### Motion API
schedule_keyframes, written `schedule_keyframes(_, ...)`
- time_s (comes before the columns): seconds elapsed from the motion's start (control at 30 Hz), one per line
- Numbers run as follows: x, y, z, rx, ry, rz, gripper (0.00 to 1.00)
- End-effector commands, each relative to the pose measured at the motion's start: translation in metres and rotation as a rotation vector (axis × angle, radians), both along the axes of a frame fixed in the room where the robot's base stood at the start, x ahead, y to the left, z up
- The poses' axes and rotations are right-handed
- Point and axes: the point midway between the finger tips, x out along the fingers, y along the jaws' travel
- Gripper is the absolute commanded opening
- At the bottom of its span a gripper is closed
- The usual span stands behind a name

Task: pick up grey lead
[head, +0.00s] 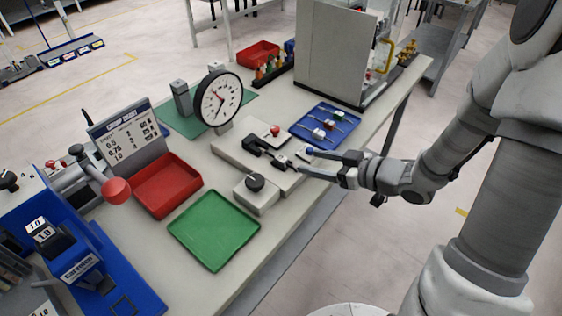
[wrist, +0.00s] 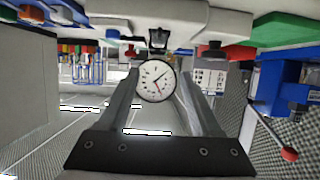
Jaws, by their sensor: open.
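The blue tray (head: 345,113) lies near the bench's right side and holds several small leads with coloured ends, including a white-ended one (head: 318,131) and a green-ended one (head: 339,114). I cannot tell for sure which is the grey lead. My gripper (head: 302,162) is open and empty. In the wrist view my gripper (wrist: 156,72) frames the round dial gauge (wrist: 157,80), with no lead visible between the fingers.
The dial gauge (head: 219,98) stands behind the plate. A grey box with a black knob (head: 256,184), a green tray (head: 214,230) and a red tray (head: 166,186) lie to the left. A tall grey panel (head: 328,50) stands behind the blue tray.

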Motion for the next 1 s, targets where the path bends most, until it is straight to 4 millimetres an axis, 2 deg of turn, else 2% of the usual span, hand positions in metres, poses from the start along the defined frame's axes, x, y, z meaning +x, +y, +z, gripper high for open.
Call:
schedule_keyframes(0.1, 0.015, 0.021, -0.013, 0.000, 0.000, 0.004, 0.65)
schedule_keyframes(0.3, 0.034, 0.043, -0.024, -0.002, -0.001, 0.001, 0.65)
schedule_keyframes(0.47, 0.039, 0.049, -0.027, -0.001, 0.000, -0.001, 0.65)
schedule_keyframes(0.7, 0.057, 0.068, -0.049, -0.002, 0.001, 0.001, 0.65)
schedule_keyframes(0.83, 0.066, 0.078, -0.052, -0.001, -0.002, 0.000, 0.65)
schedule_keyframes(1.0, 0.068, 0.081, -0.053, -0.001, 0.000, -0.002, 0.65)
